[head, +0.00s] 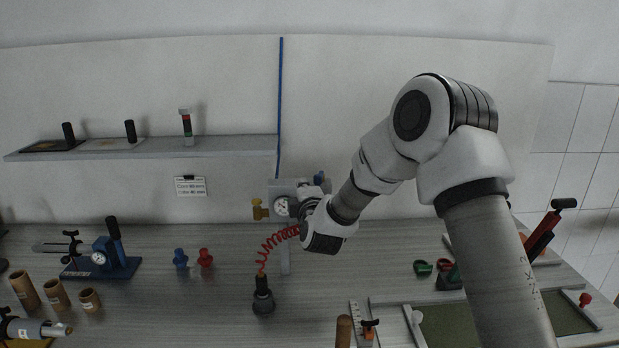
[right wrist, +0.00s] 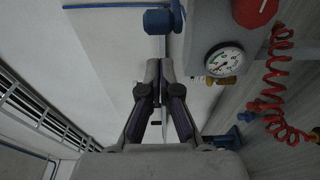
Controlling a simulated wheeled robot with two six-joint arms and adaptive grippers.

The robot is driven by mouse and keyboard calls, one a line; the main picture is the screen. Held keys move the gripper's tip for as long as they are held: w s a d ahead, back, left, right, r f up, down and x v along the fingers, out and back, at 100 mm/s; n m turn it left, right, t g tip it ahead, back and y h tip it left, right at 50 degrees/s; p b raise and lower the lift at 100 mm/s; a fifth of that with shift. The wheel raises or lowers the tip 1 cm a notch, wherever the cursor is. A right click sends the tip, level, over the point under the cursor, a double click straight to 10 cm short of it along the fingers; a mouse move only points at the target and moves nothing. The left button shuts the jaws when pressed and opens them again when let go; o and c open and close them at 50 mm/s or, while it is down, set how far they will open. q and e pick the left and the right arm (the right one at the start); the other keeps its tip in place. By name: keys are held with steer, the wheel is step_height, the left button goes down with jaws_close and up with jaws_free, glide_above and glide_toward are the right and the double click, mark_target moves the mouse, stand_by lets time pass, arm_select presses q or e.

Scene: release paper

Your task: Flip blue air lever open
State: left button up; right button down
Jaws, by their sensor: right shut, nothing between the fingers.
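The blue air lever (head: 319,178) shows at the upper right of the grey air panel (head: 273,190) on the back wall. In the right wrist view the blue lever (right wrist: 160,20) is at the top, just beyond my fingertips. My right gripper (right wrist: 160,88) is shut and empty, pointing at it with a small apparent gap; I cannot tell whether they touch. In the head view my right gripper (head: 309,199) is at the panel's right side, partly hidden by my wrist. My left gripper is not in view.
The pressure gauge (right wrist: 224,60) and a red knob (right wrist: 255,8) sit close beside the lever. A red coiled hose (head: 277,241) hangs from the panel to a dark tool (head: 263,296). A yellow valve (head: 259,210) is left of the gauge. A shelf (head: 230,147) runs left.

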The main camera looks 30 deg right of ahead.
mark_target(319, 180)
steer(key=s+d+p, duration=0.1)
steer(key=d, duration=0.1)
steer(key=s+d, duration=0.1)
steer(key=d, duration=0.1)
steer(key=shift+s+r+p, duration=0.2)
steer(key=shift+p, duration=0.15)
steer(key=shift+s, duration=0.15)
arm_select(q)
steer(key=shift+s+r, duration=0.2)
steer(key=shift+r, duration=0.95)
